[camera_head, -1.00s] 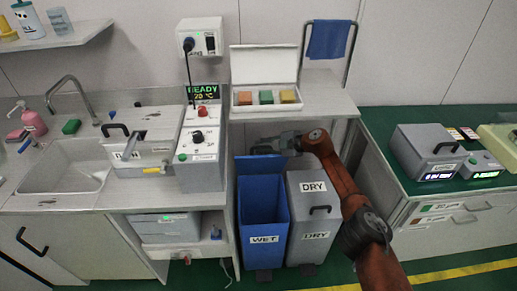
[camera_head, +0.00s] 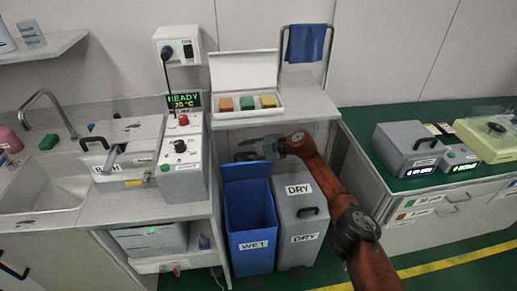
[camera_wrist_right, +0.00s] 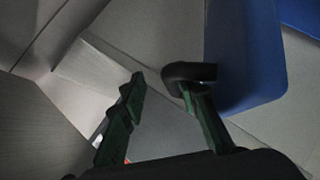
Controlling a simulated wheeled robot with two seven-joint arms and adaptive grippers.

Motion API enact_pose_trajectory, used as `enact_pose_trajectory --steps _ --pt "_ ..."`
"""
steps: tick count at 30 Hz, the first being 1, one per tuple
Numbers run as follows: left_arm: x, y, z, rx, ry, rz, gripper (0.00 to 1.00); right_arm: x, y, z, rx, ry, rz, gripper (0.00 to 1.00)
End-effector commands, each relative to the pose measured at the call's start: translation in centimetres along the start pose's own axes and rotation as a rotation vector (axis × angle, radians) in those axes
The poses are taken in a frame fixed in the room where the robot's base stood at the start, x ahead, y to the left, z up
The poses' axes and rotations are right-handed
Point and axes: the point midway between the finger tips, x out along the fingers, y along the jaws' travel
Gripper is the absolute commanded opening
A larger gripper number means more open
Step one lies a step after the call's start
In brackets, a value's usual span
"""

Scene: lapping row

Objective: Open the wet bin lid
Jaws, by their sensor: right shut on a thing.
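The blue wet bin (camera_head: 250,225) stands under the counter with a "WET" label on its front and its mouth open. Its blue lid (camera_head: 246,171) is raised at the back of the bin, and also shows in the right wrist view (camera_wrist_right: 245,60). My right gripper (camera_head: 243,152) is behind and above the raised lid, under the counter. In the right wrist view its green fingers (camera_wrist_right: 160,82) reach beside the lid, and a black handle (camera_wrist_right: 188,72) is at the right finger. The gripper is shut on this handle, though a gap shows between the fingers. My left gripper is out of view.
The grey dry bin (camera_head: 300,225) stands right beside the wet bin, its lid closed. The counter (camera_head: 300,112) with an open box of coloured blocks (camera_head: 245,104) is just above my gripper. A drawer cabinet (camera_head: 450,210) stands at the right.

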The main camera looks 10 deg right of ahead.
Motion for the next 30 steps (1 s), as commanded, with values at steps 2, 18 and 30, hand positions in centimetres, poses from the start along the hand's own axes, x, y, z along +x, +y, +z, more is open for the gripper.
enact_pose_trajectory --steps 2,18,30 --pt "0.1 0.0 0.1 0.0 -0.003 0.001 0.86 -0.2 -0.3 0.3 0.002 -0.004 0.002 0.19" --pt "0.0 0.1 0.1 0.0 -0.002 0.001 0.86 -9.0 0.4 0.5 -0.001 -0.01 0.015 0.19" --pt "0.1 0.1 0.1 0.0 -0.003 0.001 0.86 -12.1 0.3 -0.3 -0.004 0.002 0.007 0.19"
